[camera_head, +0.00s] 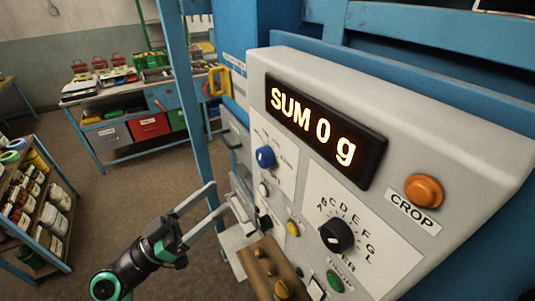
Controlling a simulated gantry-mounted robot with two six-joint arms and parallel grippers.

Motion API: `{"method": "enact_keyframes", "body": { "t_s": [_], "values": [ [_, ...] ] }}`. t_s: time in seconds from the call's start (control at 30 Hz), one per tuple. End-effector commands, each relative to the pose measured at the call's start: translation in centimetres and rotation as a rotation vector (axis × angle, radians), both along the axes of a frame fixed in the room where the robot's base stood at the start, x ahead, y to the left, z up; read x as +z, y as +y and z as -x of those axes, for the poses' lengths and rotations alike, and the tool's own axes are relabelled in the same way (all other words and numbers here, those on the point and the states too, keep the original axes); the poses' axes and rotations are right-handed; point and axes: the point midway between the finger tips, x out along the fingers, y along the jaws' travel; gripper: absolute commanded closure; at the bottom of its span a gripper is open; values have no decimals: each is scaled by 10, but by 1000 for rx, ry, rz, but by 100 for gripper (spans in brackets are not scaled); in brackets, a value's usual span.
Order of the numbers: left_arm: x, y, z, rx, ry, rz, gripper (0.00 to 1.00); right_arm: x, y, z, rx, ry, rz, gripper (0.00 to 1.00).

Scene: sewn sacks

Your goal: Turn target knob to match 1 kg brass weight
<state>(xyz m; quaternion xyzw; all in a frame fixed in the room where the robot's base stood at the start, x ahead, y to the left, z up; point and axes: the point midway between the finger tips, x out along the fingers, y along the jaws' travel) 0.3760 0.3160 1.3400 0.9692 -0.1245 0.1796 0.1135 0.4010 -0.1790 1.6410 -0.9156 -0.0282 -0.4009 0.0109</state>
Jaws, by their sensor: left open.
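A grey control panel (400,130) fills the right side, with a lit display (322,130) reading "SUM 0 g". A black knob (337,235) sits on a white dial plate with letters around it. A blue knob (265,157) sits further left on another plate. I cannot tell which one is the target knob. Brass weights (283,289) of different sizes stand in a wooden block (262,272) below the panel; their markings are unreadable. My left gripper (221,197) is open and empty, left of the panel and apart from the knobs. My right gripper is not in view.
An orange button (424,190) labelled "CROP", a yellow button (293,228) and a green button (335,281) stick out of the panel. A blue post (187,110) stands behind my left gripper. A shelf of jars (38,205) is at left, a workbench (130,120) behind.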

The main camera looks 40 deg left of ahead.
Motion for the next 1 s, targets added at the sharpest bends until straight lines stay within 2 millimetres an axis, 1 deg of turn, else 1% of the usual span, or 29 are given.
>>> {"method": "enact_keyframes", "body": {
  "t_s": [0.17, 0.4, 0.53, 0.6, 0.7, 0.93, 1.0],
  "values": [
    [14, -7, -23, -6, -1, 0, 15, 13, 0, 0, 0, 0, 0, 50],
    [35, -18, -72, -6, 0, 0, 15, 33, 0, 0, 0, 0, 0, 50],
    [42, -22, -92, -4, 0, -2, 15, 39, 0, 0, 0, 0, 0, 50],
    [43, -23, -98, -2, 0, -2, 15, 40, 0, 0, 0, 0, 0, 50],
    [44, -24, -103, -1, 0, -3, 15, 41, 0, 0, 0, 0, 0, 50],
    [43, -24, -103, 0, 0, -2, 15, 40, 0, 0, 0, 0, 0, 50],
    [43, -24, -103, -1, 0, -1, 28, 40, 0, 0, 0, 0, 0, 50]
  ]
}}
